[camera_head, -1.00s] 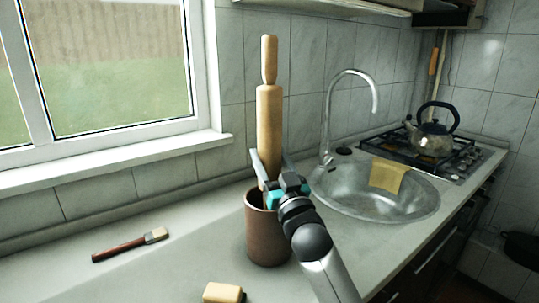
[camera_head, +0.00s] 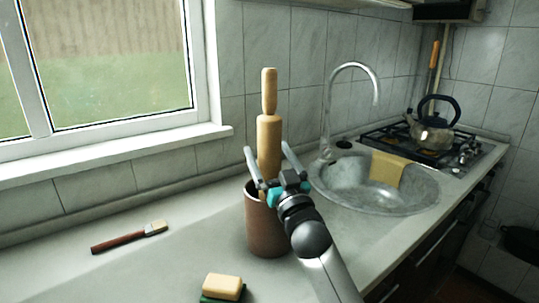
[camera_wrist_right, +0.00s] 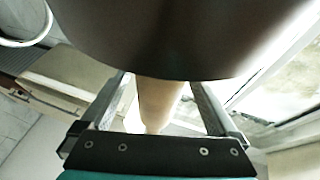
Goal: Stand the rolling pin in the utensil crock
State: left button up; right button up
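The wooden rolling pin (camera_head: 268,128) stands nearly upright in the brown utensil crock (camera_head: 266,235), with its lower end hidden inside. Its upper handle and much of its body rise above the rim. My right gripper (camera_head: 266,147) is at the crock's rim with its fingers spread on either side of the pin. In the right wrist view the pin (camera_wrist_right: 156,100) shows between the fingers, with gaps on both sides. The crock (camera_wrist_right: 180,40) fills the top of that view. My left gripper is not in view.
A brush (camera_head: 130,238) lies on the counter to the left, and a sponge (camera_head: 222,287) lies in front of the crock. The sink (camera_head: 410,203) with its tall tap (camera_head: 328,115) is to the right, with a kettle (camera_head: 432,132) on the stove beyond.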

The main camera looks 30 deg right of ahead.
jog(key=shift+f, duration=0.15)
jog(key=shift+s, duration=0.1)
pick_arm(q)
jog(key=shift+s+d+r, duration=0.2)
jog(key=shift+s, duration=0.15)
pick_arm(e)
jog(key=v, duration=1.5)
jog(key=shift+a, duration=0.1)
dwell(0.4)
